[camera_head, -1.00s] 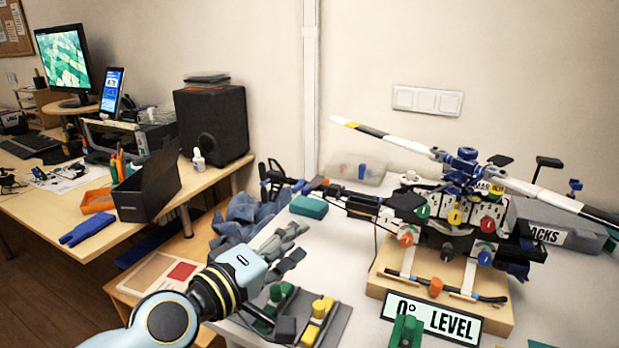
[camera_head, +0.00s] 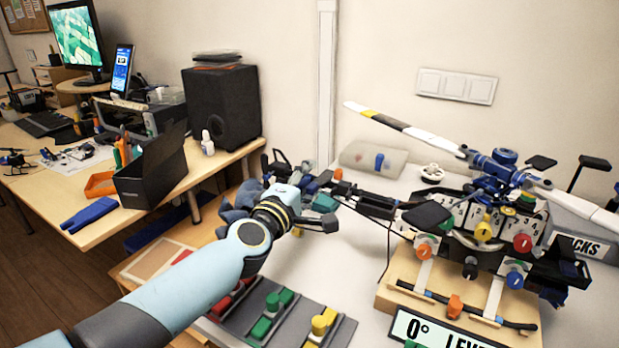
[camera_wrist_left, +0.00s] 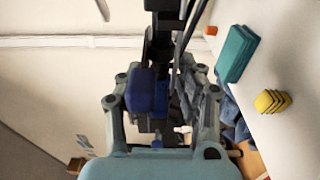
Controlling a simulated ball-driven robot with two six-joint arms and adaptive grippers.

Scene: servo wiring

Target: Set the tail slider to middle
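The tail slider appears to be the blue block (camera_wrist_left: 147,90) at the tail end of the helicopter model (camera_head: 375,203). In the left wrist view it sits between the spread fingers of my left gripper (camera_wrist_left: 165,105), nearer the left finger, beside the dark tail parts. No clear contact shows. In the head view my left gripper (camera_head: 312,207) is by the tail end, left of the model, and partly covers it. The slider's exact position along its track cannot be told. My right gripper is not in view.
A teal block (camera_head: 325,203) lies by the tail; it also shows in the wrist view (camera_wrist_left: 237,54). A grey tray (camera_head: 245,317) with red, green and yellow blocks is in front. A "0° LEVEL" sign (camera_head: 440,331) stands before the model's wooden base. White tabletop between is clear.

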